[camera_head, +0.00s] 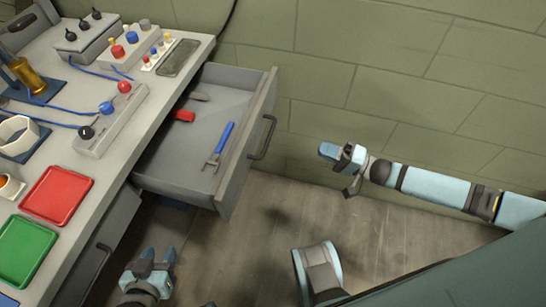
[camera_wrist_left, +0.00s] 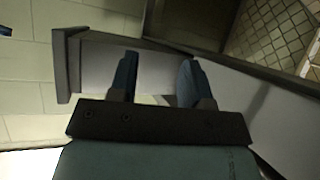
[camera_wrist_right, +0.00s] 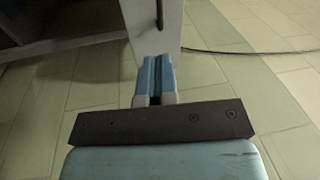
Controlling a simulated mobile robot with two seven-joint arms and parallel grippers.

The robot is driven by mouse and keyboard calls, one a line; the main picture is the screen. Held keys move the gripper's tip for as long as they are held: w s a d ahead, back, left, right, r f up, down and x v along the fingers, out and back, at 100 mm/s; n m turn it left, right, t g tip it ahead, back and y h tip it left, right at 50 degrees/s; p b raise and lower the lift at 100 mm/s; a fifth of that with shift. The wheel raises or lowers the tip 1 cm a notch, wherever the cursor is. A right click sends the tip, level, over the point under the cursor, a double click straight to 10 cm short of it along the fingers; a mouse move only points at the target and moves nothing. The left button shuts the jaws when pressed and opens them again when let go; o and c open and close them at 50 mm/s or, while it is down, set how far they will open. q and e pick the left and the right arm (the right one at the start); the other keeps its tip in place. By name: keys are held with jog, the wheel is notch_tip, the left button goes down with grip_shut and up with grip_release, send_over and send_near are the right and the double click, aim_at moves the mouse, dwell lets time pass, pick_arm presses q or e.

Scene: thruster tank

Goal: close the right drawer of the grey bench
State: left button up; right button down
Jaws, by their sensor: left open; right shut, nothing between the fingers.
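The right drawer (camera_head: 245,145) of the grey bench (camera_head: 133,136) is pulled far out, with a dark handle (camera_head: 263,137) on its front. Inside lie a blue-handled tool (camera_head: 219,143), a red object (camera_head: 183,115) and a grey object (camera_head: 199,96). My right gripper (camera_head: 335,153) is shut and empty, to the right of the drawer front and apart from it. In the right wrist view its fingertips (camera_wrist_right: 156,65) point toward a pale panel with a dark strip. My left gripper (camera_head: 155,257) is open and empty, below the drawer in the picture, beside the bench.
The bench top holds a red tray (camera_head: 57,195), a green tray (camera_head: 24,251), a switch box (camera_head: 111,120) and blue cables. A lower front with a handle (camera_head: 97,262) is at the bench's near side. A green block wall (camera_head: 400,65) stands behind.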

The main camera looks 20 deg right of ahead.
aim_at(205, 125)
pick_arm(q)
jog(key=shift+s+f+b, duration=0.15)
jog(key=shift+f+b, duration=0.3)
jog(key=shift+b, duration=0.55)
pick_arm(e)
jog(key=x, duration=1.2)
jog(key=shift+w+m+g+y, duration=0.4)
jog(key=shift+w+a, duration=0.1)
jog(key=shift+a, duration=0.05)
jog(key=f+b+x, duration=0.1)
jog(key=x, duration=0.6)
jog(key=f+x, duration=0.2)
jog(key=x, duration=0.6)
jog(key=f+b+x, duration=0.1)
jog(key=x, duration=0.7)
jog(key=shift+w+a+f+b, duration=0.25)
jog(key=shift+w+a+b, duration=0.05)
jog(key=shift+a, duration=0.2)
jog(key=shift+w+a+r, duration=0.15)
jog(key=shift+r, duration=0.05)
pick_arm(q)
jog(key=shift+d+r+t+h, duration=0.1)
jog(key=shift+d+t+h, duration=0.2)
jog(key=shift+d, duration=0.05)
